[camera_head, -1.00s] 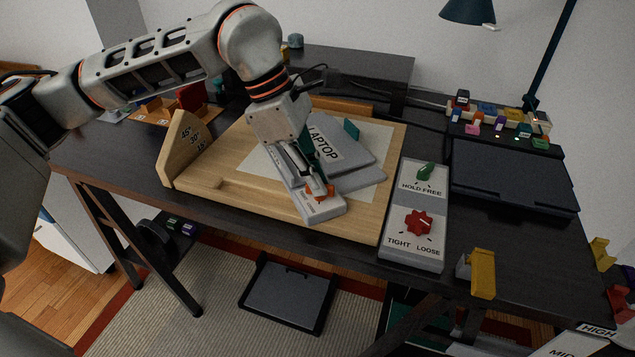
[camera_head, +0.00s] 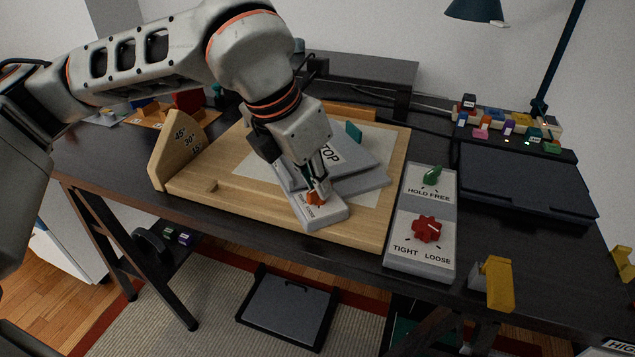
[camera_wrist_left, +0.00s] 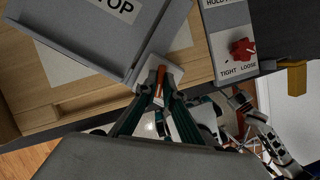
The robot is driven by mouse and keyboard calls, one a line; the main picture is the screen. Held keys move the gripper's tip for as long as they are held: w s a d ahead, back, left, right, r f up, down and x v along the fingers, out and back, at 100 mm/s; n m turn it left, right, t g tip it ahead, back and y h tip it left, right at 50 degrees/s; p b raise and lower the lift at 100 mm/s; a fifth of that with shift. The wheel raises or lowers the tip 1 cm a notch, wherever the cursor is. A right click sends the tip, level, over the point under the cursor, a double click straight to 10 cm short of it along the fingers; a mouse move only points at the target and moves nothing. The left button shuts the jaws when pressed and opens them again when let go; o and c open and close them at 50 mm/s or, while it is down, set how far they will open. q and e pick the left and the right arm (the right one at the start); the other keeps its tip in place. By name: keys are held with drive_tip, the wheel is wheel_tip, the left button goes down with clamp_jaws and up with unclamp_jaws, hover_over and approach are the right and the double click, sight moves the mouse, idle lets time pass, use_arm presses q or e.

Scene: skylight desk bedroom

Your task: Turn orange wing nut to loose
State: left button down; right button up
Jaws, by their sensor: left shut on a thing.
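The orange wing nut (camera_head: 313,198) stands on a small grey block (camera_head: 321,214) at the front edge of the wooden drawing board. Part of the block's lettering shows, including "LOOSE". My left gripper (camera_head: 318,190) comes down from above and is shut on the wing nut. In the left wrist view, the orange wing nut (camera_wrist_left: 160,79) shows between the two fingertips (camera_wrist_left: 159,95). The fingers hide part of the nut, so its exact pointing direction is hard to read. My right gripper is not seen in the head view.
A grey laptop stand (camera_head: 358,183) lies on the wooden board (camera_head: 225,196) behind the block. A grey panel with a red knob (camera_head: 427,229) and a green knob (camera_head: 432,175) stands to the right. A yellow bracket (camera_head: 497,283) sits at the desk's front edge.

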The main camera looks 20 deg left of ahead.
use_arm(q)
drive_tip(key=n+y, duration=0.1)
drive_tip(key=n, duration=0.2)
drive_tip(key=shift+d+n+t+b, duration=0.15)
drive_tip(key=shift+n+t+b, duration=0.15)
drive_tip(key=shift+b, duration=0.05)
drive_tip(key=shift+d+n+y, duration=0.1)
drive_tip(key=shift+n+y, duration=1)
drive_tip(key=shift+n, duration=1.2)
drive_tip(key=shift+b, duration=0.3)
drive_tip(key=c, duration=2.2)
unclamp_jaws()
drive_tip(key=shift+o, duration=0.2)
drive_tip(key=v, duration=1.2)
